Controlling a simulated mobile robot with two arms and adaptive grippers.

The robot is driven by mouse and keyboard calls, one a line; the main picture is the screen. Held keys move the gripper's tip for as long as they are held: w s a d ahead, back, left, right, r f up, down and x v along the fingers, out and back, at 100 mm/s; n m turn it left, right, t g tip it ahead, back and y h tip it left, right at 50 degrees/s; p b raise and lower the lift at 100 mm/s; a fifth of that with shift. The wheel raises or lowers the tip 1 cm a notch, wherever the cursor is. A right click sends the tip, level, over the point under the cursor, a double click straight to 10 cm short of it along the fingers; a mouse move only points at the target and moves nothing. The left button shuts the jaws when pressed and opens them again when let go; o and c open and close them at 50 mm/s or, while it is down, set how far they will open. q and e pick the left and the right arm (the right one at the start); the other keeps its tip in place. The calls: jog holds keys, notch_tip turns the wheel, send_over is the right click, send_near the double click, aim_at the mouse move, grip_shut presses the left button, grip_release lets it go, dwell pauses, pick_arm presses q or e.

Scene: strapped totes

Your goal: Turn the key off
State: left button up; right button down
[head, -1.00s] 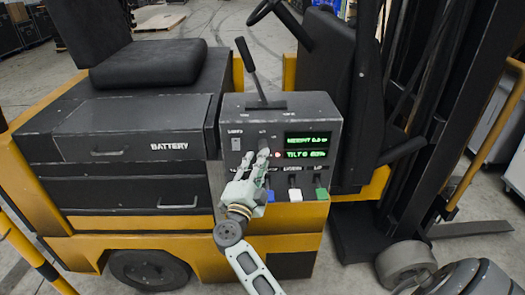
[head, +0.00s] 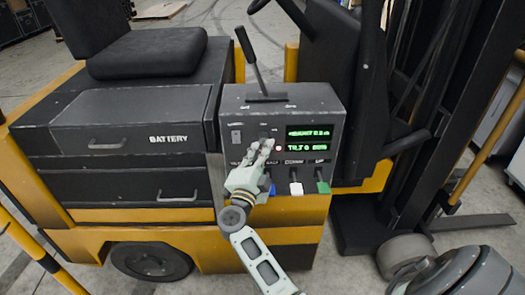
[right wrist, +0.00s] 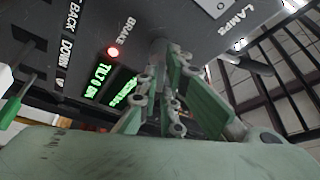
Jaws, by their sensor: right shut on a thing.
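The grey control box (head: 230,103) of the forklift stands in front of me in the head view. My right gripper (head: 266,147) reaches up to its front face, left of the green displays. In the right wrist view my right gripper (right wrist: 165,95) has its fingers shut around a small grey key (right wrist: 158,50) at the panel. The fingers hide most of the key, so its exact turn angle is hard to tell. The red brake lamp (head: 278,148) beside it is lit, also in the right wrist view (right wrist: 113,52). My left gripper is out of view.
Green displays (head: 309,133) are lit and read height and tilt. Below them are blue, white (head: 296,188) and green (head: 322,187) levers. A lamp switch (head: 236,137) sits left of my fingers. A tall black lever (head: 248,55) rises from the box top.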

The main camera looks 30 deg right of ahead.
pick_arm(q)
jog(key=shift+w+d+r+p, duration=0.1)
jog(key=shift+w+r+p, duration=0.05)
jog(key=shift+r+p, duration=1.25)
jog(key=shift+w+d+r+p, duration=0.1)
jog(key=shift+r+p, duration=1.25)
pick_arm(e)
jog(key=shift+s+d+f+n+t+y, duration=0.1)
jog(key=shift+n+t+y, duration=0.75)
jog(key=shift+n, duration=1.8)
jog(key=shift+d+r+n+t+y, duration=0.1)
jog(key=shift+n+t+y, duration=0.25)
jog(key=shift+n+t, duration=1.65)
jog(key=shift+s+d+f+n+t+y, duration=0.1)
jog(key=shift+n+t+y, duration=0.4)
jog(key=shift+n, duration=2.85)
jog(key=shift+n+y, duration=0.3)
jog(key=c, duration=1.9)
grip_release()
jog(key=shift+w+f, duration=0.1)
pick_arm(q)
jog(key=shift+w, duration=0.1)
pick_arm(e)
jog(key=v, duration=1.2)
jog(key=shift+a, duration=0.1)
